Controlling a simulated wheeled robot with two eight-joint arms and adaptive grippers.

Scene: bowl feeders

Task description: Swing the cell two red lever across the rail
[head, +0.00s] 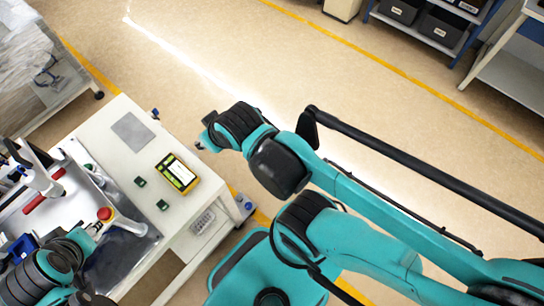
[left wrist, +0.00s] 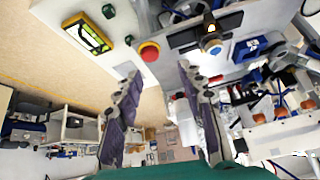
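In the head view a red bar-like part (head: 36,204) lies on the metal plate at the far left. Another short red piece (head: 58,173) lies in line with it behind a white post; I cannot tell which is the cell two lever. My left gripper (head: 92,228) is beside the red mushroom button (head: 104,214), partly hidden by its own arm. In the left wrist view my left gripper (left wrist: 158,88) is open, with nothing between its fingers; the red button (left wrist: 149,51) is past the left finger. My right gripper (head: 201,143) hangs beyond the table's right edge, its fingers mostly hidden.
A yellow-framed device (head: 177,173) and green buttons (head: 163,205) sit on the white table (head: 128,172). A blue block (head: 22,248) and white fixtures crowd the metal plate.

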